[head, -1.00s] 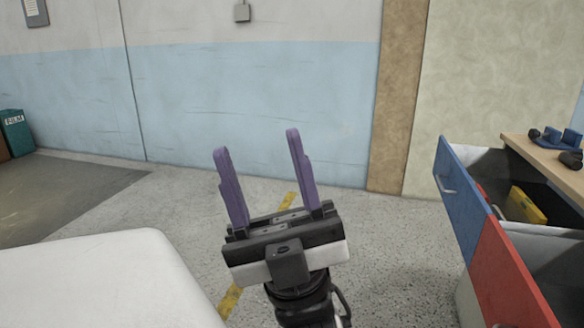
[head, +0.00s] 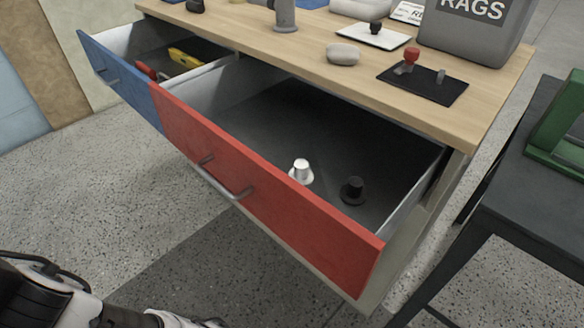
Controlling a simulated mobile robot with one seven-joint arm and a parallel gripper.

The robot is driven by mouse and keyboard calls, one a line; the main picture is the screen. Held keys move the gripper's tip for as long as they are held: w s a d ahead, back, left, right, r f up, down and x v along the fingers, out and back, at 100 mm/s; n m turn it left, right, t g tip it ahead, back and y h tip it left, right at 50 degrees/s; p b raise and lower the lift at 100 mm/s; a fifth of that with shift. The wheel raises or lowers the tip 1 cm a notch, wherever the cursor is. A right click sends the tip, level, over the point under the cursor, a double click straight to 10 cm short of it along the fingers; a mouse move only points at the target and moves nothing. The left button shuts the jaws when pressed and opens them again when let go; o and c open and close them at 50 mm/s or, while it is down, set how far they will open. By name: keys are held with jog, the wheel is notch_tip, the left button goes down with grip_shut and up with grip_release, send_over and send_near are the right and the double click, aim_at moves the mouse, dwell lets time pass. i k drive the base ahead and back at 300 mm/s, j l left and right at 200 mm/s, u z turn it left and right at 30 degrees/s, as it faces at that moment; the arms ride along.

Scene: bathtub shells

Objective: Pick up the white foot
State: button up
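The white foot (head: 301,171) is a small white piece with a round base and a short upright post. It stands inside the open red-fronted drawer (head: 262,187), near the front panel. A black foot (head: 352,190) of similar shape stands just to its right in the same drawer. My gripper is outside the head view now; only part of my arm shows at the lower left, apart from the drawer.
A blue-fronted drawer (head: 118,84) is also open and holds a yellow tool (head: 184,58) and a red item. The wooden worktop (head: 300,38) above bears several parts and a grey RAGS bin (head: 474,30). A dark table (head: 530,190) stands at the right.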

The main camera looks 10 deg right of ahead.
aim_at(301, 173)
jog(key=k+l, duration=0.1)
jog(key=l, duration=0.3)
jog(key=k+l, duration=0.15)
jog(key=l, duration=0.25)
jog(key=k+l+u, duration=0.1)
jog(key=l, duration=0.3)
jog(key=k+l, duration=0.15)
jog(key=l, duration=0.25)
jog(key=k+l, duration=0.1)
jog(key=l, duration=0.3)
jog(key=i+j, duration=0.25)
jog(key=i, duration=0.2)
